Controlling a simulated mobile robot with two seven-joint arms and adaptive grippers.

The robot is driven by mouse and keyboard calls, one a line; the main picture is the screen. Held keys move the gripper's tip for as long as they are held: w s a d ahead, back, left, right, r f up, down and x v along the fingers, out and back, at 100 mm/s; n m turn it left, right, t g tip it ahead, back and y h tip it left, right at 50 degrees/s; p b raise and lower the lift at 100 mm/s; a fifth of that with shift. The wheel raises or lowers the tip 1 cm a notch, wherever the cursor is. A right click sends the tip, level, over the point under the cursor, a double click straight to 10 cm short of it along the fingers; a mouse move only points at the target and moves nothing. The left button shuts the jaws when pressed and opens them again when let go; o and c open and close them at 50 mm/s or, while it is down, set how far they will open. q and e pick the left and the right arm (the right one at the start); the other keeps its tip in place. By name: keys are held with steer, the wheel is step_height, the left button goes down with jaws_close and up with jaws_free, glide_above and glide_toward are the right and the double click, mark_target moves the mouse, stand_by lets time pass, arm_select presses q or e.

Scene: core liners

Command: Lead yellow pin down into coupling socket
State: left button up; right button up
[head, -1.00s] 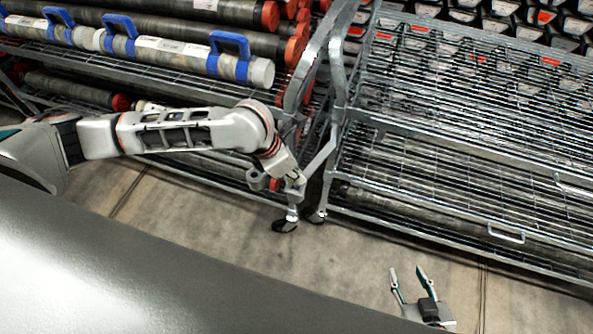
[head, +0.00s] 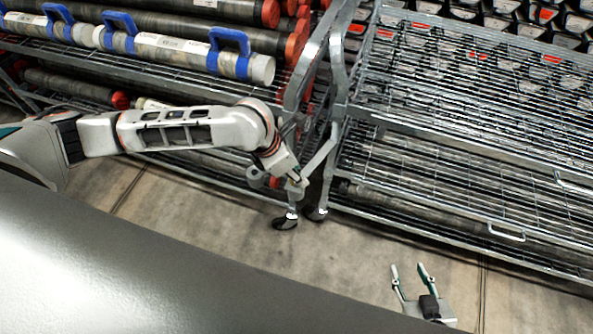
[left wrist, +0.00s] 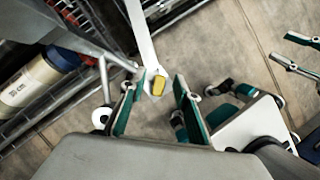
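The yellow pin (left wrist: 159,86) shows in the left wrist view as a small yellow block at the lower end of a pale grey bar (left wrist: 143,42). My left gripper (left wrist: 159,76) has its green-padded fingers on either side of the pin, with gaps visible on both sides. In the head view my left gripper (head: 297,182) is small beside the rack corner, and the pin cannot be made out there. I cannot pick out the coupling socket for sure. My right gripper (head: 408,267) is open and empty above the floor at the lower right.
A wire rack (head: 450,130) stands at the right, beside another rack holding dark tubes with red caps (head: 270,14). Blue handles (head: 229,50) clamp a pale tube at the upper left. The concrete floor (head: 350,260) is clear between the racks and me.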

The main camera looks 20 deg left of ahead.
arm_select(q)
steer(key=v, duration=1.2)
stand_by(0.3)
